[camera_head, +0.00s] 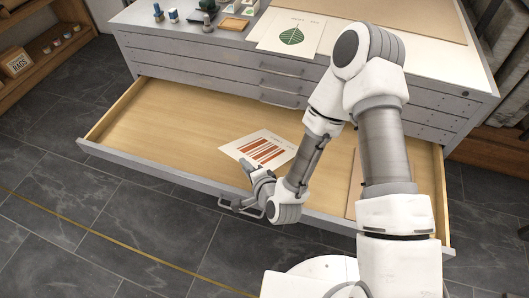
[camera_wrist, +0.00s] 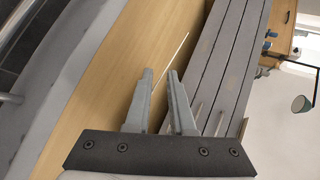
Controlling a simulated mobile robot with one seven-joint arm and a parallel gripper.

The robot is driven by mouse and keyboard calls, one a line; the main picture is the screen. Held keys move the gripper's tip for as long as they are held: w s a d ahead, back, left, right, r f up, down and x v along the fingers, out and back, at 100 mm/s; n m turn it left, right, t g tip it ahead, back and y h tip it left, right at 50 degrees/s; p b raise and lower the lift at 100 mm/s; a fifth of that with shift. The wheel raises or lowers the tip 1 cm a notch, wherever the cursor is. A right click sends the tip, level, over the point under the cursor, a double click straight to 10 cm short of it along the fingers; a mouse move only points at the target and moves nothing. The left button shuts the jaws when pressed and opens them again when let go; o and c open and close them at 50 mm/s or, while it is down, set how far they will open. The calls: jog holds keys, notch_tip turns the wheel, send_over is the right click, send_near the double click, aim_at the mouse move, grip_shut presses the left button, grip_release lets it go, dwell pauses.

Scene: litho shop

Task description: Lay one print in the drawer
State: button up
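A white print with red-brown stripes (camera_head: 262,150) is over the open drawer (camera_head: 180,112) in the head view. My gripper (camera_head: 258,184) is at its near edge, above the drawer's front part. In the wrist view the print (camera_wrist: 180,50) shows edge-on as a thin white line between the fingertips of my gripper (camera_wrist: 160,76). The fingers are close together with a narrow gap, and appear shut on the print. The print seems held above the wooden drawer floor (camera_wrist: 110,85); its exact height is unclear. My arm hides part of the drawer's right side.
A print with a green leaf (camera_head: 291,35) lies on the cabinet top, with small bottles and blocks (camera_head: 172,15) to its left. A tan sheet or board (camera_head: 354,184) shows at the drawer's right, partly hidden. The drawer's left floor is bare.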

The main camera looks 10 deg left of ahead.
notch_tip(320, 180, up, 7)
jog(key=s+d+p, duration=0.1)
jog(key=s+p, duration=0.1)
jog(key=p, duration=0.2)
jog(key=shift+d+r, duration=0.15)
jog(key=shift+d, duration=0.15)
jog(key=shift+w, duration=0.1)
jog(key=w+d+r+n+g+h, duration=0.1)
jog(key=w+d+r+n+h, duration=0.25)
jog(key=d+r, duration=0.5)
jog(key=w+d+r+n+g+h, duration=0.1)
jog(key=w+d+r+n+h, duration=0.1)
jog(key=d+r+n, duration=0.45)
jog(key=s+d+r+g+h, duration=0.1)
jog(key=s+d+r, duration=0.5)
jog(key=s+r, duration=0.25)
jog(key=s+d+r+g+h, duration=0.1)
jog(key=s+d+r, duration=0.4)
jog(key=s+r, duration=0.35)
notch_tip(320, 180, up, 16)
jog(key=p, duration=1.6)
jog(key=shift+p, duration=0.3)
